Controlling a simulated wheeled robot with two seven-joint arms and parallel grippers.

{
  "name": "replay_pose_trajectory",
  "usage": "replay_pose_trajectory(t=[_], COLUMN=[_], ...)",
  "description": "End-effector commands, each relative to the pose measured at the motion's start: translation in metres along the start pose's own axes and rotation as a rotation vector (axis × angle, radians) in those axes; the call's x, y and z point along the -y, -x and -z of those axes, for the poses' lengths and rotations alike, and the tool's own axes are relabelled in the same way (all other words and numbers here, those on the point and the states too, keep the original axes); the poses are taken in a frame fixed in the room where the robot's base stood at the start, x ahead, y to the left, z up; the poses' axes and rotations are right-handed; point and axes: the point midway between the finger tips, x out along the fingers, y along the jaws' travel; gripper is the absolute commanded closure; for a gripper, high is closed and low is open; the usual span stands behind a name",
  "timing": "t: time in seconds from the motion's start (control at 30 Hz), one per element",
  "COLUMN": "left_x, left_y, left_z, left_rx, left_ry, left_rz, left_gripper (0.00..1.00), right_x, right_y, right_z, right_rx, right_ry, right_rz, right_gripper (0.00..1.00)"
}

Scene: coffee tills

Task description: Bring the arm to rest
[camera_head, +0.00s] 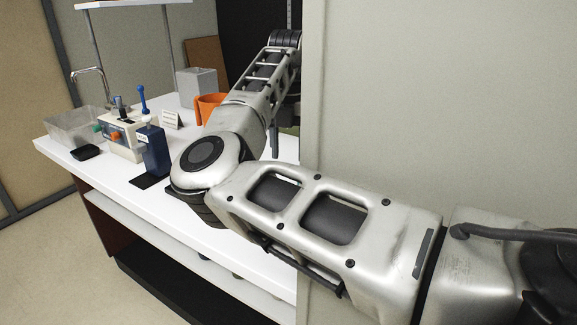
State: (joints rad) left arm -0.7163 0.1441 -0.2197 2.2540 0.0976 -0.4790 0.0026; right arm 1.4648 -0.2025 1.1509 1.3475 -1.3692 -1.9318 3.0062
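My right arm reaches in from the lower right, bends at a round elbow joint over the front of the white counter (112,181), and runs back and up to a dark joint. My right gripper (275,141) is mostly hidden behind my forearm. Only a slim dark part, perhaps a finger, shows below the forearm. I cannot tell whether it is open or shut, or whether it holds anything. My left gripper is out of view.
A large pale panel (420,90) fills the right side, close by my arm. On the counter are a dark blue bottle (155,152), a beige machine (122,140), a clear bin (75,127), an orange container (207,105), and a grey box (197,88). Open floor lies left.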

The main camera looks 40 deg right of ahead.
Motion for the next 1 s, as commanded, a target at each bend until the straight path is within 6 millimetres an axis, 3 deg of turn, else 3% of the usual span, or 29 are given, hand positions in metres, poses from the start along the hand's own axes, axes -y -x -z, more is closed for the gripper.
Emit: replay_pose_trajectory(t=[0.1,0.27,0.83,1.0], left_x=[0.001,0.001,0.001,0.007], left_y=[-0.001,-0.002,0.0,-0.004], left_z=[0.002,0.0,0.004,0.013], left_rx=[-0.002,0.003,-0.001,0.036], left_ry=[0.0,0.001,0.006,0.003], left_rz=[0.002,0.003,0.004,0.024], left_gripper=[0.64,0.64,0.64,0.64], right_x=[0.0,0.0,0.0,-0.001], right_y=[0.014,0.02,0.018,0.004], right_z=[-0.001,0.0,-0.001,-0.004], right_rx=[0.001,0.0,0.004,0.064], right_ry=[-0.001,-0.001,0.01,0.176], right_rz=[0.0,0.001,0.002,0.024], right_gripper=[0.6,0.6,0.6,0.6])
